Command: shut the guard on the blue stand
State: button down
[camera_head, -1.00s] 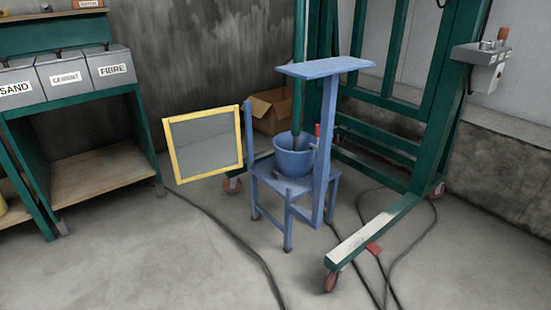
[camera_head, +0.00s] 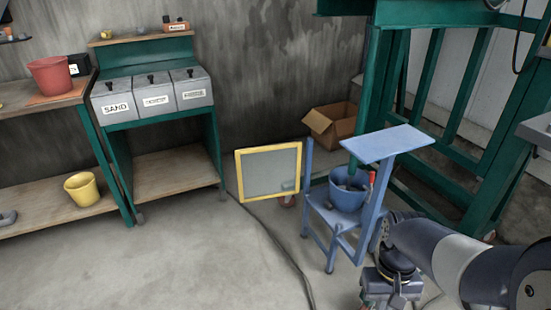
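The blue stand (camera_head: 330,212) is on the floor right of centre, with a flat blue top plate (camera_head: 388,142) and a blue bucket (camera_head: 347,199) on its lower shelf. The guard (camera_head: 269,172), a yellow-framed clear panel, is hinged at the stand's left post (camera_head: 308,180) and swung out to the left, open. A red handle (camera_head: 371,179) shows by the bucket. My gripper (camera_head: 390,300) is at the bottom right, in front of the stand and apart from the guard. Its fingers are cut off or too unclear to judge.
A green bench with bins labelled sand and fibre (camera_head: 155,97) stands at the left. A yellow bucket (camera_head: 82,189) and a red bucket (camera_head: 52,76) are on the far-left shelves. A cardboard box (camera_head: 331,127) and a green frame (camera_head: 455,185) are behind. Floor at front left is clear except for a cable.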

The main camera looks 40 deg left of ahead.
aim_at(298, 143)
jog(key=i+j, duration=0.25)
jog(key=j, duration=0.35)
jog(key=i+j+u, duration=0.15)
jog(key=i+j, duration=0.15)
jog(key=j, duration=0.25)
jog(key=i+j, duration=0.3)
jog(key=j, duration=0.25)
jog(key=i+j+u, duration=0.1)
jog(key=i+j, duration=0.2)
jog(key=j, duration=0.25)
jog(key=i+j+u, duration=0.1)
jog(key=i+j, duration=0.2)
jog(key=j, duration=0.2)
jog(key=i+j, duration=0.35)
jog(key=j, duration=0.15)
